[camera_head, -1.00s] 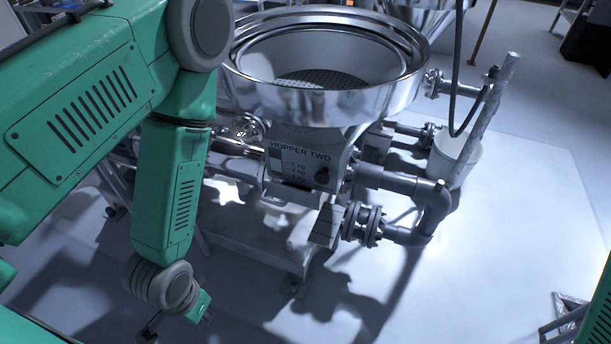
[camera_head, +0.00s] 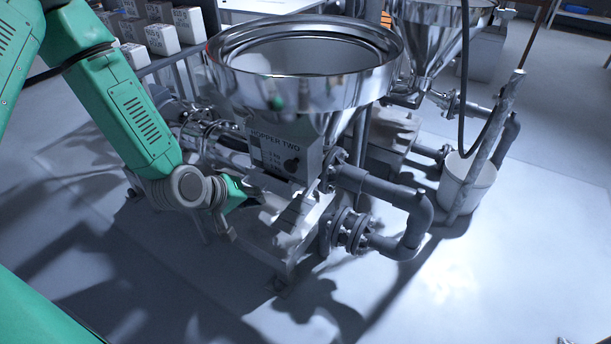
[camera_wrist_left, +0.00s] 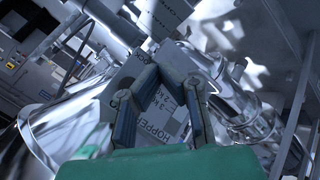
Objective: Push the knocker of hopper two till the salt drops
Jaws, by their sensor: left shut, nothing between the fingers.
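Hopper two (camera_head: 305,75) is a shiny steel funnel with a wide rim in the head view. My left gripper (camera_head: 250,196) is low, just left of and below the panel, partly hard to make out against the frame. Contact cannot be told. No salt is visible. My right gripper is out of view.
Grey pipes (camera_head: 420,215) with flanges stick out right of the hopper. A white bucket (camera_head: 467,185) stands further right. A second hopper (camera_head: 430,35) is behind. Labelled boxes (camera_head: 160,38) stand on a shelf at the back left. The front right floor is clear.

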